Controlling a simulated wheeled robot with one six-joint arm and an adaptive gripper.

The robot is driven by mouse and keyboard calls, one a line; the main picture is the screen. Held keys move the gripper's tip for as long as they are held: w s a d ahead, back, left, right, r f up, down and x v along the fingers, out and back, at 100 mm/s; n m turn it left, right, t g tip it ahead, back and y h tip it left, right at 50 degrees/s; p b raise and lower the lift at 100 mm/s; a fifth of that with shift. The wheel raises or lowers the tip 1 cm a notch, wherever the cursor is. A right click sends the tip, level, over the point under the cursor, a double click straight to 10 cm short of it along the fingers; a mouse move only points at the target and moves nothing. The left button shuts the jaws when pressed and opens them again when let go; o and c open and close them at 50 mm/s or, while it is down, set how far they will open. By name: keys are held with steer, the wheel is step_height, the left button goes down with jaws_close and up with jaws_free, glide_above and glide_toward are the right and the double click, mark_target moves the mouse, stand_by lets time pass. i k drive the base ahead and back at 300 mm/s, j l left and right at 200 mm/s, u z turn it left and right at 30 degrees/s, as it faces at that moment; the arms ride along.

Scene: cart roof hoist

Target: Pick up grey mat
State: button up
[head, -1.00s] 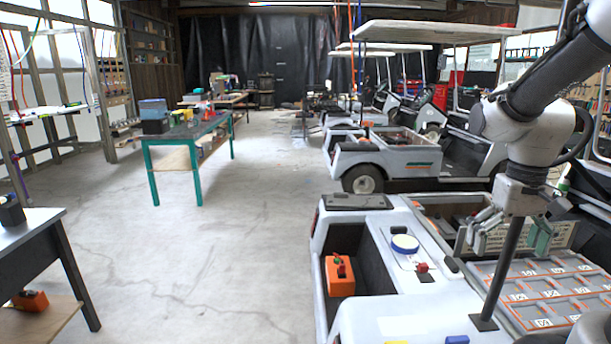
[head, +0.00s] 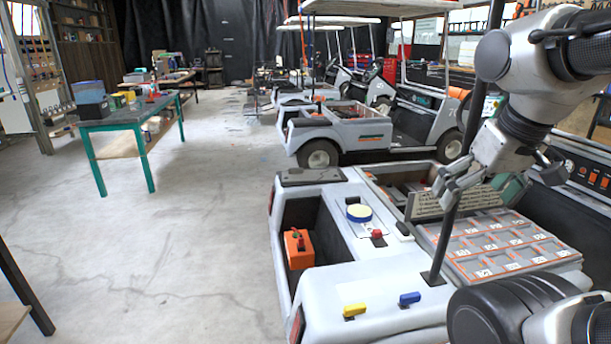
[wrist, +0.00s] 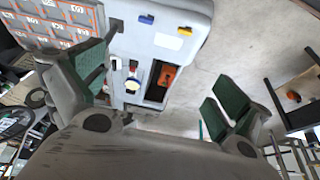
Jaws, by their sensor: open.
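A dark grey, flat, thin pad (head: 311,176), which looks like the grey mat, lies on the far left corner of the white cart (head: 345,285). A small dark detail shows on its top. My gripper (head: 480,195) is open and empty. It is up at the right, over the cart's far right part and beside a dark upright pole, well to the right of the pad. In the wrist view my gripper (wrist: 158,85) has its green-padded fingers wide apart with nothing between them. I cannot make out the pad clearly in the wrist view.
Open floor (head: 190,230) is at left.

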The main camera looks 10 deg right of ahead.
mark_target(296, 174)
steer(key=u, duration=0.2)
steer(key=j+u, duration=0.25)
steer(key=i+j+u, duration=0.2)
steer(key=j, duration=0.2)
steer(key=i+j+u, duration=0.1)
steer(key=j+u, duration=0.15)
steer(key=i+j+u, duration=0.55)
steer(key=j, duration=0.15)
steer(key=i+j+u, duration=0.25)
steer(key=j, duration=0.2)
steer(key=i+z, duration=0.4)
steer(key=i+j+z, duration=0.2)
steer(key=z, duration=0.15)
steer(key=i+l+z, duration=0.1)
steer(key=i+z, duration=0.3)
steer(key=i+j+z, duration=0.1)
steer(key=i+z, duration=0.3)
steer(key=i, duration=0.15)
steer(key=i+j+z, duration=0.2)
steer(key=i, duration=1.1)
steer(key=i+z, duration=0.45)
steer(key=i+j+z, duration=0.1)
steer(key=i+z, duration=0.35)
steer(key=i+j+z, duration=0.7)
steer(key=z, duration=0.15)
steer(key=i, duration=0.05)
